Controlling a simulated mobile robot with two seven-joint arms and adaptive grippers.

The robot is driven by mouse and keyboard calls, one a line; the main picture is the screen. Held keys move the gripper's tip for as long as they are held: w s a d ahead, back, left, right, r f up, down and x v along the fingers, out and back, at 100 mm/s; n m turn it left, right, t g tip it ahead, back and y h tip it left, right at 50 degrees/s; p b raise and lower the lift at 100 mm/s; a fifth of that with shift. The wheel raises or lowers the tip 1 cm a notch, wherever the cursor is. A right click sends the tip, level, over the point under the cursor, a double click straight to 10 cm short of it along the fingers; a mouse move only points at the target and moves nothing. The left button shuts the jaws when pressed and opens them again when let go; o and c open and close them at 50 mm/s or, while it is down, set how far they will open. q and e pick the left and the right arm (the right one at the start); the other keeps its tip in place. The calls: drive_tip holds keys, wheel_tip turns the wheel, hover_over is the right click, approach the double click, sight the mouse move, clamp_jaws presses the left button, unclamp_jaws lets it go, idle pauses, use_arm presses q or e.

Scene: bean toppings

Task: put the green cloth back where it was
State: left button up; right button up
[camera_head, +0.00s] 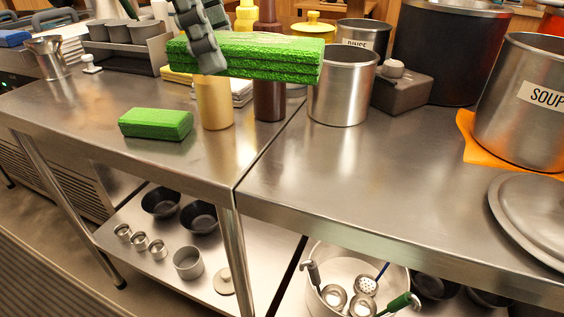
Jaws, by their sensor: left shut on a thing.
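The green cloth (270,58) is folded in thick layers and hangs in the air above the back of the steel counter (90,118). My left gripper (207,58) comes down from the top and is shut on the cloth near its left end. The cloth hides the upper parts of a yellow bottle and a brown bottle behind it. A smaller green block (156,124) lies on the counter, lower left of the cloth and apart from it. My right gripper is not in view.
A yellow bottle (214,105) and a brown bottle (269,102) stand below the cloth, beside a steel pot (343,90). A soup pot (520,105) stands on an orange cloth (466,146) at right, near a lid (535,215). The front middle counter is clear.

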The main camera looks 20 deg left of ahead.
use_arm(q)
drive_tip(key=s+a+f+n, duration=0.2)
drive_tip(key=s+a+f, duration=0.1)
drive_tip(key=s, duration=0.2)
hover_over(271, 157)
drive_tip(key=shift+t, duration=0.4)
drive_tip(key=f, duration=0.4)
drive_tip(key=a+f, duration=0.1)
drive_tip(key=f, duration=0.2)
drive_tip(key=shift+s+b, duration=0.3)
drive_tip(key=shift+b, duration=0.1)
wheel_tip(271, 157, down, 3)
drive_tip(key=shift+f, duration=0.5)
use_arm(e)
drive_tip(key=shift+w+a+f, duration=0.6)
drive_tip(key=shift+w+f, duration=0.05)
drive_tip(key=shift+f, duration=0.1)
